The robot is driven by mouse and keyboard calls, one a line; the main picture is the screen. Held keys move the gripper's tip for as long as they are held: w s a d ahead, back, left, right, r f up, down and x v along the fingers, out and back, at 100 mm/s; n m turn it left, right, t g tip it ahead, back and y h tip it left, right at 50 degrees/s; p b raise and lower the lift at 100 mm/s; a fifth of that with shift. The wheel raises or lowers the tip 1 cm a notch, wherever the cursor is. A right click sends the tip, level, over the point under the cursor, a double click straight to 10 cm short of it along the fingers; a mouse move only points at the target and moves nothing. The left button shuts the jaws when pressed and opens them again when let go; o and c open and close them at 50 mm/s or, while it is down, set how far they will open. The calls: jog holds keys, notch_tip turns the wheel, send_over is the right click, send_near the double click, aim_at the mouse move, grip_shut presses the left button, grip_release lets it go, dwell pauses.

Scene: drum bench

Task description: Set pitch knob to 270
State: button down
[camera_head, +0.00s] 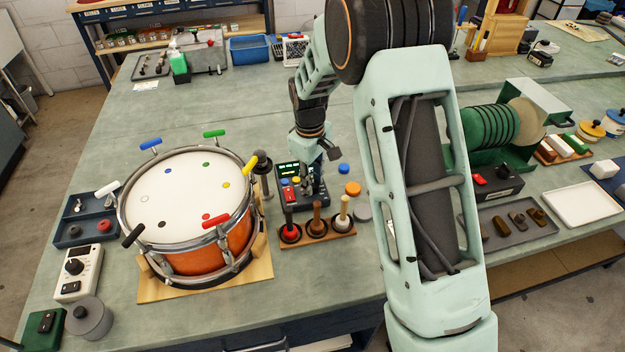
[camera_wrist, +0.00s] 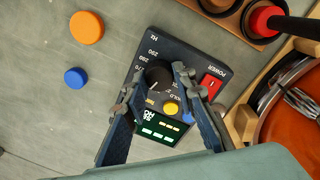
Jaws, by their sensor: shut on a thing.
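The pitch box (camera_head: 291,189) is a dark unit with a green display, standing on the bench right of the drum; it also shows in the wrist view (camera_wrist: 190,60). Its black pitch knob (camera_wrist: 158,75) has an arc of numbers around it, with "Hz" at the corner. My gripper (camera_wrist: 160,80) has one finger on each side of the knob and is shut on it. In the head view my gripper (camera_head: 318,185) reaches down over the box and hides the knob. The fingers partly cover the dial, and I cannot read the knob's setting. The display text is too small to read surely.
A red power switch (camera_wrist: 211,84) and a yellow button (camera_wrist: 171,107) sit close to the fingers. The drum (camera_head: 190,205) stands left, and a wooden rack (camera_head: 318,236) with several mallets in front. Blue (camera_head: 343,169) and orange (camera_head: 352,188) discs lie to the right.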

jog(key=shift+m, duration=0.3)
jog(key=m+b, duration=0.1)
jog(key=m, duration=0.4)
jog(key=shift+b, duration=0.35)
jog(key=m, duration=0.6)
jog(key=shift+w, duration=0.15)
jog(key=c, duration=1.6)
grip_release()
jog(key=shift+r, duration=0.1)
notch_tip(320, 180, up, 12)
jog(key=shift+a, duration=0.35)
